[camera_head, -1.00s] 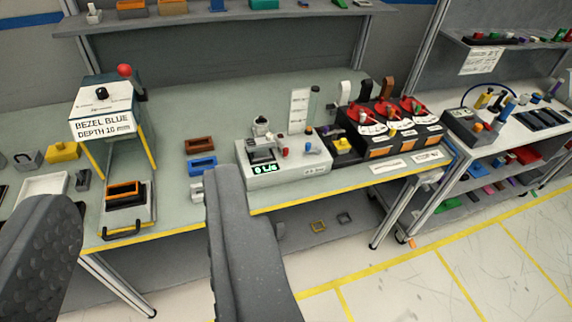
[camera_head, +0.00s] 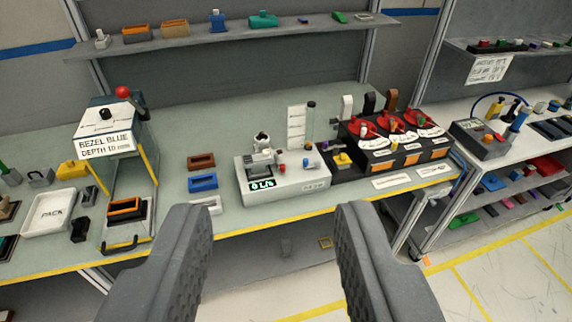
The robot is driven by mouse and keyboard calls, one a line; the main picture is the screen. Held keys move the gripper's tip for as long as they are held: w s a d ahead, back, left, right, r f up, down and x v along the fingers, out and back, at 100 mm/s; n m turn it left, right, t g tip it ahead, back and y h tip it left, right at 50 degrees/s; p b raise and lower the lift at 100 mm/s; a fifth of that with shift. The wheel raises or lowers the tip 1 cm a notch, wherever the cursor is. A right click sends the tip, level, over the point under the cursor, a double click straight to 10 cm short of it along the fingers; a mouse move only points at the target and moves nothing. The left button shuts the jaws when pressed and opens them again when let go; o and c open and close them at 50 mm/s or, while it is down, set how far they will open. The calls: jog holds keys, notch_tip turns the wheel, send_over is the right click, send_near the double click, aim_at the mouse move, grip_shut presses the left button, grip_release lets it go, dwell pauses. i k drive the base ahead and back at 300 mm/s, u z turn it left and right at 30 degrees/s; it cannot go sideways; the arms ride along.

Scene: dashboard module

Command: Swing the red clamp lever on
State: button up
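A grey-white fixture box (camera_head: 285,182) with a small green-lit display stands on the bench near the middle. It carries a grey clamp-like part (camera_head: 262,160) on its top left.
A black unit with red dials (camera_head: 395,140) stands right. A shelf (camera_head: 230,35) runs above.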

aim_at(281, 167)
jog(key=z, duration=0.05)
jog(key=i, duration=1)
jog(key=k, duration=0.5)
jog(key=u, duration=0.3)
jog(key=i, duration=0.65)
jog(key=u, duration=0.2)
